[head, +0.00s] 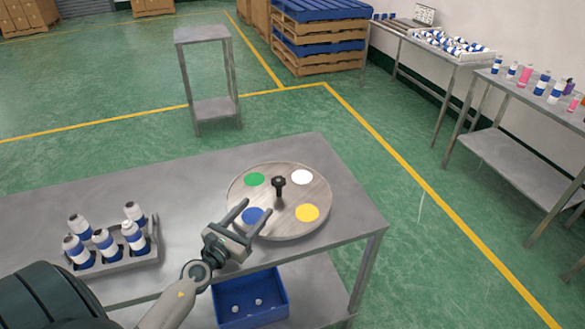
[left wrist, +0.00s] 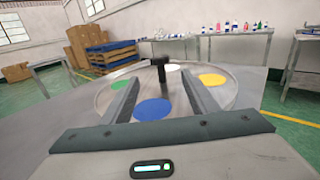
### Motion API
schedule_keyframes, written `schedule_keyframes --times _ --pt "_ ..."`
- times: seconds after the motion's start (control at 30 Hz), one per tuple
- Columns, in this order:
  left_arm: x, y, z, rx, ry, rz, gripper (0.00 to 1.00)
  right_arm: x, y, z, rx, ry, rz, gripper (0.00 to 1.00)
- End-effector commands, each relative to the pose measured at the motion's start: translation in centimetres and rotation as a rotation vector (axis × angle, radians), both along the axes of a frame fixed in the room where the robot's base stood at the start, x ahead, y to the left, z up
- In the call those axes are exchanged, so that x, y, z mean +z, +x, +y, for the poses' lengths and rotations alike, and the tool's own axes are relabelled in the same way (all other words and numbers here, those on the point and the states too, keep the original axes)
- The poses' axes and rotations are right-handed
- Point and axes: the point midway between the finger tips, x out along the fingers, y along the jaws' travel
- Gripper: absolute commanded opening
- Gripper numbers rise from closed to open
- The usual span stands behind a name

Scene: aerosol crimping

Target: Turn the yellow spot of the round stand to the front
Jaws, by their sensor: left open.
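The round stand (head: 280,226) is a grey disc with a raised rim on the metal table. A black knob (head: 279,183) stands at its middle; the knob also shows in the left wrist view (left wrist: 160,68). The yellow spot (head: 307,213) is at the stand's front right, and at the right in the left wrist view (left wrist: 212,80). The blue spot (head: 251,216) is at the front left, green (head: 254,179) at the back left, white (head: 301,177) at the back right. My left gripper (head: 256,212) is open and empty over the blue spot, its fingers pointing towards the knob. My right gripper is not in view.
The metal table (head: 190,186) is bare behind the rack. A grey rack (head: 118,261) with several blue-and-white bottles stands at the table's left. A blue bin (head: 252,299) sits on the shelf below. A small empty table (head: 203,36) and side tables stand further off.

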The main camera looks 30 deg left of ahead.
Motion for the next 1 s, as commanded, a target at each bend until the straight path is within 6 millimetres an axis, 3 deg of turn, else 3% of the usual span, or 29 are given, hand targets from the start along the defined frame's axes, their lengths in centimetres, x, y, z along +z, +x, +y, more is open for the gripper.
schedule_keyframes --times 0.57,0.77,1.0 --pt "0.0 0.4 0.0 -0.002 0.005 0.002 0.54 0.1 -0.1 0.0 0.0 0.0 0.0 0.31" --pt "0.1 2.0 0.0 -0.003 0.004 0.001 0.54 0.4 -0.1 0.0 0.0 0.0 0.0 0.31" --pt "0.1 5.4 0.1 -0.002 0.004 0.0 0.54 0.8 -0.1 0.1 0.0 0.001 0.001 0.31"
